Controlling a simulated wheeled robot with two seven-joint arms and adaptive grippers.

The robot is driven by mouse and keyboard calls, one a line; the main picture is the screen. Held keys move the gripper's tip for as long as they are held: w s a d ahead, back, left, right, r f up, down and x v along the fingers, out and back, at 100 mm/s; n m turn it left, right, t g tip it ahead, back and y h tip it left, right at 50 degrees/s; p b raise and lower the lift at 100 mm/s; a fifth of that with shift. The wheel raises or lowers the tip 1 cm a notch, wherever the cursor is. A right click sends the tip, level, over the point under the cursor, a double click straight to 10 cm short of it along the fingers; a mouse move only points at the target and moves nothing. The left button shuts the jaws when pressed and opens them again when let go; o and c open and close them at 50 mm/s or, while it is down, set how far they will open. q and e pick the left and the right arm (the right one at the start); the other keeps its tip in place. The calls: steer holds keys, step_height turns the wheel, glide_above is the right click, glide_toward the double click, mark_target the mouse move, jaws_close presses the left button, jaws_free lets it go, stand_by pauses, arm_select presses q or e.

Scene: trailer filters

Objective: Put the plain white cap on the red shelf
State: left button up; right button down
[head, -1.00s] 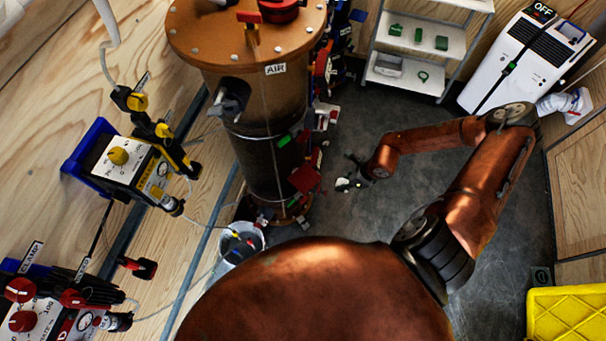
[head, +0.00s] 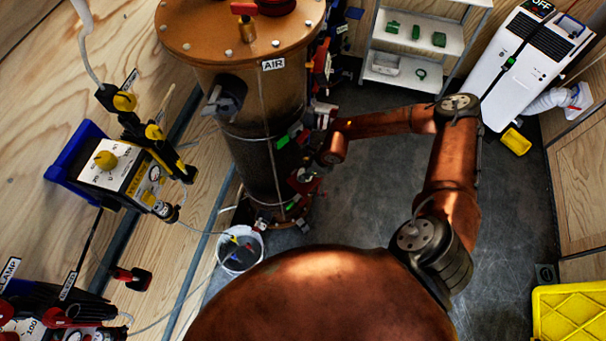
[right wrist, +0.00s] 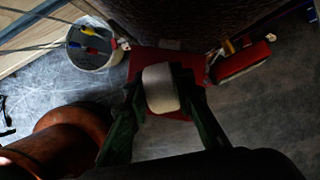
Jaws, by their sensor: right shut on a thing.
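The plain white cap (right wrist: 160,88) is between the two green fingers of my right gripper (right wrist: 158,98), which is shut on it. In the right wrist view the cap appears over the red shelf (right wrist: 148,60), a flat red plate beside the dark column. I cannot tell whether the cap touches the shelf. In the head view my right gripper (head: 303,176) is at the column's right side, close to the red shelf (head: 309,187), which my arm partly hides. The cap is too small to make out there. My left gripper is in neither view.
The tall column with a copper lid (head: 235,35) stands beside my right arm. A white bucket (head: 243,252) is at its foot. Another red holder (right wrist: 240,62) is right of the shelf.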

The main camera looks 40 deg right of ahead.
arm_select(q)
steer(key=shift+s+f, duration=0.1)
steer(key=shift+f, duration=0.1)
arm_select(e)
steer(key=shift+f, duration=0.5)
steer(key=shift+f, duration=0.15)
steer(key=c, duration=1.7)
jaws_free()
steer(key=shift+o, duration=0.2)
steer(key=p+v, duration=0.2)
steer(key=v, duration=0.5)
steer(key=shift+r, duration=0.4)
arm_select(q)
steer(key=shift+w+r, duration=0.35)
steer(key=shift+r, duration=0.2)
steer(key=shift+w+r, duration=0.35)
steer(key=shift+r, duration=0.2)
arm_select(e)
steer(key=shift+s, duration=0.1)
